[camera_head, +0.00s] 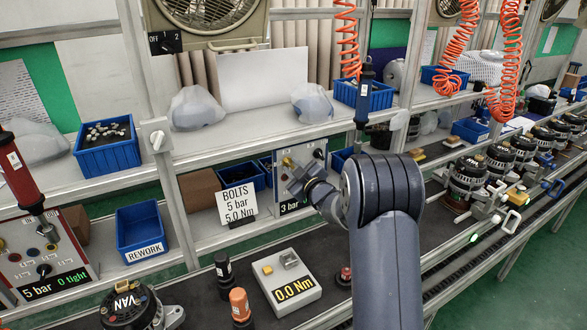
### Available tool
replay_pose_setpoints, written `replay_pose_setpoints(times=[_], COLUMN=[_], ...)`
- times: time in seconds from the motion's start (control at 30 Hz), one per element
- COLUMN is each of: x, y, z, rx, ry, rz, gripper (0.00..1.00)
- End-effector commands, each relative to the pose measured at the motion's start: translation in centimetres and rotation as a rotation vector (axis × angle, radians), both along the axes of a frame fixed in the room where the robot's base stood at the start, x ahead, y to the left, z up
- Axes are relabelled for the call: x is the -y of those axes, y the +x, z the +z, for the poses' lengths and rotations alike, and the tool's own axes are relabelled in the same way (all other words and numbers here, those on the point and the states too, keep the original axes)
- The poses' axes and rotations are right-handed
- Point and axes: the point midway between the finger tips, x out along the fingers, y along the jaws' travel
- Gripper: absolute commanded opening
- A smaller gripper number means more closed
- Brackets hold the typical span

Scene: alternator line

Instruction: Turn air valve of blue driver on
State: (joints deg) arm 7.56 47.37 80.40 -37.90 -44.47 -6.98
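The blue driver (364,95) hangs upright below an orange coiled hose at the upper middle. Below and left of it stands a grey control panel (318,155) reading "3 bar", with the rest of its readout hidden behind my arm. A brass-yellow part (286,161) shows at the panel's upper left; I cannot tell whether it is the air valve or how it is turned. My gripper (293,176) is right in front of this panel, just below the yellow part. It covers much of the panel face. Its fingers are too small to tell open from shut, or whether they touch anything.
A "BOLTS 5 bar 5.0 Nm" sign (238,203) stands just left of the panel. A red driver (22,167) hangs over another panel (40,255) at far left. Blue bins line the shelves. A torque tester (287,282) reading 0.0 Nm sits in front. Alternators (468,178) line the right.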

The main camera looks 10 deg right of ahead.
Motion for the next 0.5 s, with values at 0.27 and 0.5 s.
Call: replay_pose_setpoints(times=[0.27,0.5], x=[0.01,0.00], y=[-0.02,-0.02], z=[0.01,0.01], rx=[0.000,0.000], ry=[0.000,0.001], rz=[0.000,0.000], gripper=[0.02,0.00])
